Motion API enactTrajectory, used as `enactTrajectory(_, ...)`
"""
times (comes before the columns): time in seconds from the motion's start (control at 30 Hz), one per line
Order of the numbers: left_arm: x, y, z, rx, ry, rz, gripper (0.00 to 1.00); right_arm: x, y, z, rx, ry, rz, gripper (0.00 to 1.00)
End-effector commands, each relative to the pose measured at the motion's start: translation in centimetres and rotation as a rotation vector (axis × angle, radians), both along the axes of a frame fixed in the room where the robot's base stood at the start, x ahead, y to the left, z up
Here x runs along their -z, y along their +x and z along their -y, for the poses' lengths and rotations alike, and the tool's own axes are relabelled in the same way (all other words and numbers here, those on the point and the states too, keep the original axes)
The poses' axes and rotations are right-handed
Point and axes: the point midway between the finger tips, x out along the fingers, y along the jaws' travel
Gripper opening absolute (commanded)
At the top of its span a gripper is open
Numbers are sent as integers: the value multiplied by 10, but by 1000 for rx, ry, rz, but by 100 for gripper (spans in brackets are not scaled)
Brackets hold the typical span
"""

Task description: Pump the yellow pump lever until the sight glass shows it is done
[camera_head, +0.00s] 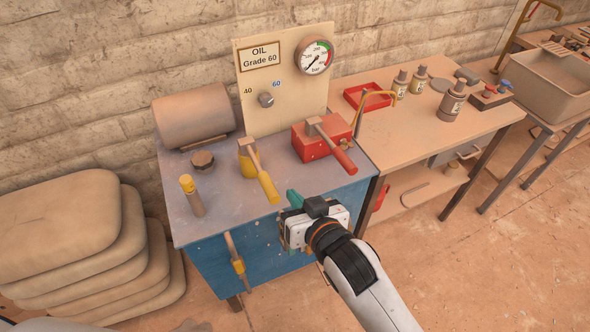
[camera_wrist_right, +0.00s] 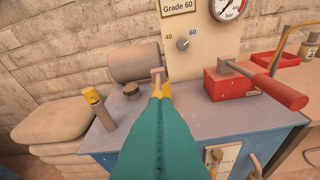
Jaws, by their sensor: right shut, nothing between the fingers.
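The yellow pump lever (camera_head: 267,186) rises from a yellow pump block on the blue cabinet's top and slopes toward the front edge. In the right wrist view its yellow part (camera_wrist_right: 166,92) shows just beyond my fingertips, mostly hidden by them. My right gripper (camera_head: 293,197) has teal fingers, is shut and empty, and is close to the right of the lever's handle end; I cannot tell whether it touches. My left gripper is not in view.
A red pump block (camera_head: 309,146) with a red-handled lever (camera_head: 342,157) stands right of the yellow one. A yellow-capped post (camera_head: 191,195) stands front left. Behind are a gauge (camera_head: 314,56) and a knob (camera_head: 266,100). Stacked sacks (camera_head: 70,225) lie left.

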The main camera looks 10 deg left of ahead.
Motion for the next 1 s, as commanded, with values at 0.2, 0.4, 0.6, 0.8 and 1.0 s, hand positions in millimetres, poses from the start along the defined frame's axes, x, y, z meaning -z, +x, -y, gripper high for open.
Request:
enactTrajectory(0.2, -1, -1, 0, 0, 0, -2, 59, -17, -6, -3, -11, 20, 17, 0)
enactTrajectory(0.4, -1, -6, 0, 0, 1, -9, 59, -17, -5, -3, -10, 19, 17, 0)
enactTrajectory(0.6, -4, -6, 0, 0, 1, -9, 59, -15, 2, -8, -10, 19, 17, 0)
enactTrajectory(0.8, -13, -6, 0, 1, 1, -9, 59, -7, 26, -26, -9, 18, 17, 0)
enactTrajectory(1.0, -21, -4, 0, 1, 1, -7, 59, 4, 52, -46, -9, 16, 17, 0)
